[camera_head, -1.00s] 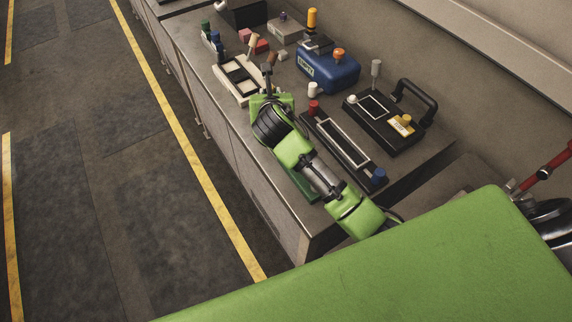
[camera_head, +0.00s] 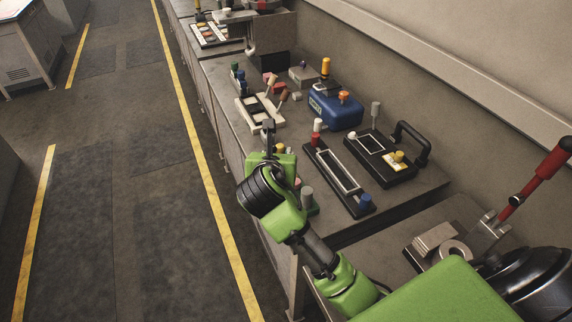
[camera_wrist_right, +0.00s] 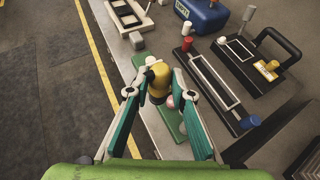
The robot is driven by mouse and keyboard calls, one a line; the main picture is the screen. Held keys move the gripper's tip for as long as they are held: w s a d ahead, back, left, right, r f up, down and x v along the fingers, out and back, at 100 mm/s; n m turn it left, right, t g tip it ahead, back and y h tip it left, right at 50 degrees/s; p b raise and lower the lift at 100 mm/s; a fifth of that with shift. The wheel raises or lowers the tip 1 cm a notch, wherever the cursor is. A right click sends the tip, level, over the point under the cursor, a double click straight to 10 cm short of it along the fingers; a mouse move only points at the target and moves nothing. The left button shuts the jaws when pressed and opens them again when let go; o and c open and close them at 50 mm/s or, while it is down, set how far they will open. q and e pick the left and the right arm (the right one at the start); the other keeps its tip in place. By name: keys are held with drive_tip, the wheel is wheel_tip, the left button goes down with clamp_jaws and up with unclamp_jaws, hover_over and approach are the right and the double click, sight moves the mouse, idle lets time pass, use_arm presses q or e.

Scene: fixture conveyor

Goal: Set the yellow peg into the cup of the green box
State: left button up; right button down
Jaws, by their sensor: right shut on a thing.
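The yellow peg (camera_wrist_right: 157,78) is between the fingertips of my right gripper (camera_wrist_right: 157,72) in the right wrist view. The gripper is shut on it above the near side of the bench. In the head view a bit of yellow (camera_head: 280,148) shows beside my right gripper (camera_head: 268,138). The green box (camera_wrist_right: 168,122) lies below, long and low, partly covered by the peg and fingers. A pink round thing (camera_wrist_right: 170,102) shows on it. Its cup cannot be made out clearly. In the head view my arm hides most of the box. My left gripper is not in view.
To the right lie a black panel (camera_head: 325,165) with red and blue knobs and a black box (camera_head: 375,172) with a handle. A blue box (camera_head: 335,112) and a white tray (camera_head: 246,115) stand farther back. The bench's front edge drops to open floor at left.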

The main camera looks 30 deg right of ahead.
drive_tip(key=shift+w+d+f+p, duration=0.25)
drive_tip(key=shift+w+d+f, duration=0.65)
drive_tip(key=shift+f, duration=0.75)
drive_tip(key=shift+w+d+f+p, duration=0.2)
drive_tip(key=shift+w+d+f, duration=0.7)
drive_tip(key=shift+f, duration=0.8)
drive_tip(key=shift+w+d+f+p, duration=0.25)
drive_tip(key=shift+w+d+f, duration=0.6)
drive_tip(key=shift+f, duration=0.8)
drive_tip(key=shift+f, duration=0.15)
drive_tip(key=c, duration=1.8)
unclamp_jaws()
drive_tip(key=v, duration=1.2)
drive_tip(key=shift+b, duration=0.4)
